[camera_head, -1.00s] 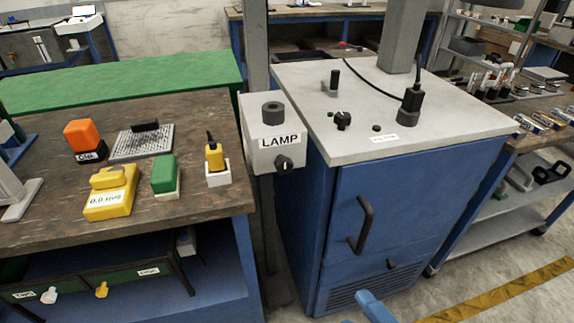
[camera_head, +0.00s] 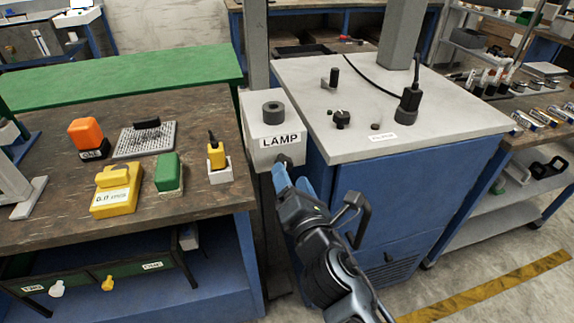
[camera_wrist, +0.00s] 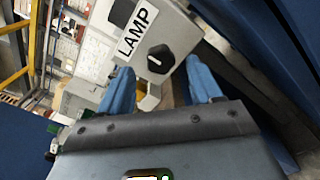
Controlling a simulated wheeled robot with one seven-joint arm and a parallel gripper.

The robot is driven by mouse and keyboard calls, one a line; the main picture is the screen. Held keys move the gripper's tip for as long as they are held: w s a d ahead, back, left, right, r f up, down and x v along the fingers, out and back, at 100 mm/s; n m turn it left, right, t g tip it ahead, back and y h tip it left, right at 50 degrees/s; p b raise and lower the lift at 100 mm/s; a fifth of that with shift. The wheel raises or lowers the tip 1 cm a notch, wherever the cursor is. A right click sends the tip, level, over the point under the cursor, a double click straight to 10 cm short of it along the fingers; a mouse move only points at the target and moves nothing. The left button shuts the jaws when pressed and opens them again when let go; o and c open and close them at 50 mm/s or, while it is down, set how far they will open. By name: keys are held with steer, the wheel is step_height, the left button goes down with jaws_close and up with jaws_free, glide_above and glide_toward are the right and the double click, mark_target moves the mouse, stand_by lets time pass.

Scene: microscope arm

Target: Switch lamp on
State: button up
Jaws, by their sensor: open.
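The lamp box (camera_head: 262,138) is a grey box with a LAMP label and a dark round piece on top, mounted on a post between the bench and the blue cabinet. Its black knob (camera_wrist: 160,58) shows on the front face in the wrist view, with a light pointer mark. My gripper (camera_head: 290,180) is in front of the box's lower front in the head view and largely hides the knob there. In the wrist view my gripper's blue fingers (camera_wrist: 162,80) are apart, with the knob ahead between them. No contact with the knob is visible.
The blue cabinet (camera_head: 420,190) with a black handle (camera_head: 352,212) stands right beside my arm. The wooden bench (camera_head: 60,190) on the left holds a yellow meter (camera_head: 115,190) and small blocks. Open floor lies at the lower right.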

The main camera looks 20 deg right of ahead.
mark_target(287, 168)
steer(key=shift+w+d, duration=0.15)
steer(key=shift+w, duration=0.95)
steer(key=shift+w+d, duration=0.1)
steer(key=shift+w, duration=0.95)
steer(key=c, duration=1)
steer(key=shift+c, duration=0.2)
